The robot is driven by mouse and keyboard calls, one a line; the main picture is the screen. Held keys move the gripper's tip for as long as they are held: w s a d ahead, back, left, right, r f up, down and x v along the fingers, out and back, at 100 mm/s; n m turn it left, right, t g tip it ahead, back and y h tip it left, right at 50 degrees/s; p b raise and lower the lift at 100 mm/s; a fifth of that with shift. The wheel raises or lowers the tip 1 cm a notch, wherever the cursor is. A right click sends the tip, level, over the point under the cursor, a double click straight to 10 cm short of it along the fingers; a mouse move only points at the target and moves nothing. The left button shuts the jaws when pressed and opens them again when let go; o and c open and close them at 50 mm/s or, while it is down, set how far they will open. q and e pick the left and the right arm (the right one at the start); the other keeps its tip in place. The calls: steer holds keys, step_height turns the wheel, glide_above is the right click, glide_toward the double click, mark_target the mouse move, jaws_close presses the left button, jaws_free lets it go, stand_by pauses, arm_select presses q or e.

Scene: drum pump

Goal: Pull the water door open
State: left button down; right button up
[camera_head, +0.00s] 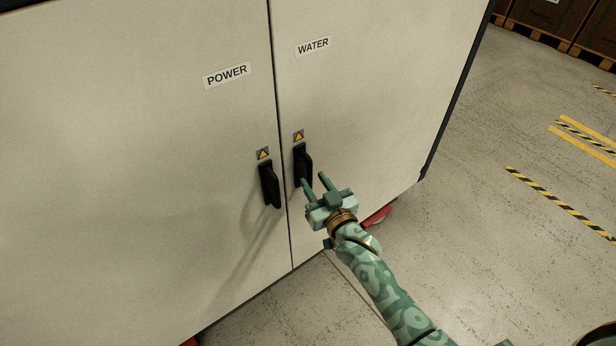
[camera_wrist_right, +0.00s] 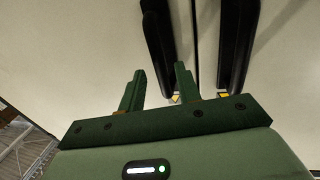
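The water door (camera_head: 370,90) is the right-hand pale cabinet door, labelled WATER, and it is closed flush beside the power door (camera_head: 130,130). Its black upright handle (camera_head: 302,163) sits under a yellow warning triangle. My right gripper (camera_head: 314,180) is open and empty at the handle's lower right. In the right wrist view the water handle (camera_wrist_right: 158,40) appears between the two spread fingers of the gripper (camera_wrist_right: 161,72). I cannot tell whether either finger touches it. My left gripper is out of view.
The power door's black handle (camera_head: 269,185) is close by on the left, across the door seam. A red part (camera_head: 378,216) shows at the cabinet's foot. Grey floor with striped tape (camera_head: 560,203) is open to the right. Brown crates (camera_head: 550,18) stand far back.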

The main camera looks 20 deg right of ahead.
mark_target(311, 177)
steer(key=shift+w+a+b, duration=0.15)
steer(key=shift+w+b, duration=0.1)
steer(key=shift+w, duration=0.65)
steer(key=shift+w+a+b, duration=0.1)
steer(key=shift+w+b, duration=0.1)
steer(key=shift+w, duration=0.7)
steer(key=shift+c, duration=0.2)
steer(key=shift+s, duration=0.1)
jaws_close()
